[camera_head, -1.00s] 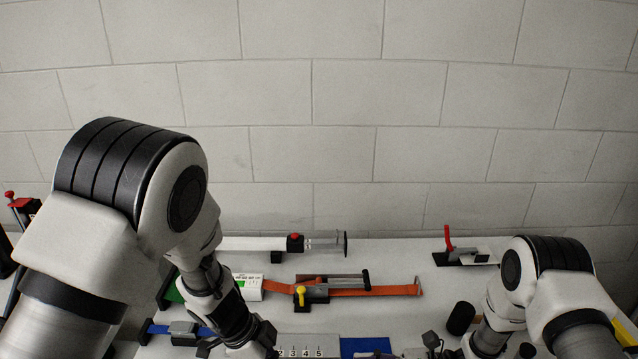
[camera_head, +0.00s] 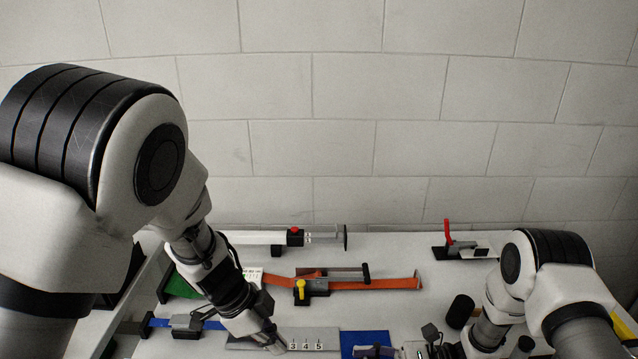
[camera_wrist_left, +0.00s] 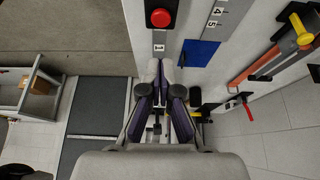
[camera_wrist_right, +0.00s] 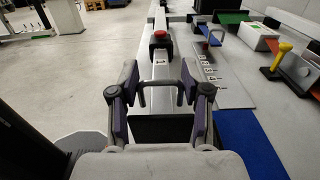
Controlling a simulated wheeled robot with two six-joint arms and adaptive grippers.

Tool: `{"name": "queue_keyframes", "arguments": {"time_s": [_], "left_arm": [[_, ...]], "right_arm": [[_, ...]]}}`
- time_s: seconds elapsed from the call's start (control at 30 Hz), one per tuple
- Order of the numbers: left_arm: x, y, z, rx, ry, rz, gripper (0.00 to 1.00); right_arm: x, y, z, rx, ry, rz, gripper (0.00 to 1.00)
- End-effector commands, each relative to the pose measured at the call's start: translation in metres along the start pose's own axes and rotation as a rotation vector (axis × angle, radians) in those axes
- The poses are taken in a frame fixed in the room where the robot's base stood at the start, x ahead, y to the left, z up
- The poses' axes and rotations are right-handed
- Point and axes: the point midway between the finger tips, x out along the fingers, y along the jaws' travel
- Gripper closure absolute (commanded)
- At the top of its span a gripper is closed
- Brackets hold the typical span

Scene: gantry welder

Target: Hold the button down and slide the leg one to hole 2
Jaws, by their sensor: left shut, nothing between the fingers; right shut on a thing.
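The leg one is a grey bar (camera_wrist_right: 161,70) marked "1", with a red button (camera_wrist_right: 161,35) in a black housing. The left wrist view also shows the button (camera_wrist_left: 161,18) and the label. The button looks untouched. A numbered plate (camera_head: 320,335) runs beside the leg. My left gripper (camera_head: 277,346) is shut and empty at the plate's left part, hiding a number. In the left wrist view its tips (camera_wrist_left: 160,70) overlap the leg below the label; contact is unclear. My right gripper (camera_wrist_right: 158,88) is shut on the grey U-shaped handle (camera_wrist_right: 160,84) at the leg's near end.
A blue mat (camera_wrist_left: 197,54) lies beside the plate. Behind it are an orange strap (camera_head: 390,287) with a yellow knob (camera_head: 300,288), and another bar with a red button (camera_head: 295,231). A red-handled clamp (camera_head: 449,240) stands at the back right. Open floor lies left of the leg.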

Motion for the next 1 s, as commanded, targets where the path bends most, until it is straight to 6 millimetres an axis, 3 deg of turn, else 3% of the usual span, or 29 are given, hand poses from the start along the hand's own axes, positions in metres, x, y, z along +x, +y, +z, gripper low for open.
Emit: {"name": "queue_keyframes", "arguments": {"time_s": [0.23, 0.5, 0.63, 0.77, 1.0], "left_arm": [[-0.017, -0.001, -0.001, 0.001, 0.002, -0.002, 1.00], [-0.085, -0.001, -0.001, 0.001, 0.003, -0.005, 1.00], [-0.109, -0.001, -0.001, 0.001, 0.002, -0.003, 1.00], [-0.119, 0.000, 0.000, 0.001, 0.001, 0.000, 1.00], [-0.120, 0.000, 0.000, 0.000, 0.000, 0.000, 1.00]], "right_arm": [[0.000, 0.000, 0.000, -0.001, 0.000, 0.000, 0.94], [0.000, 0.000, 0.000, -0.001, 0.000, -0.001, 0.94], [0.000, 0.000, 0.000, -0.001, 0.000, -0.001, 0.94], [0.000, 0.000, 0.000, -0.001, 0.000, -0.001, 0.94], [0.000, 0.000, 0.000, -0.001, 0.000, 0.000, 0.94]]}}
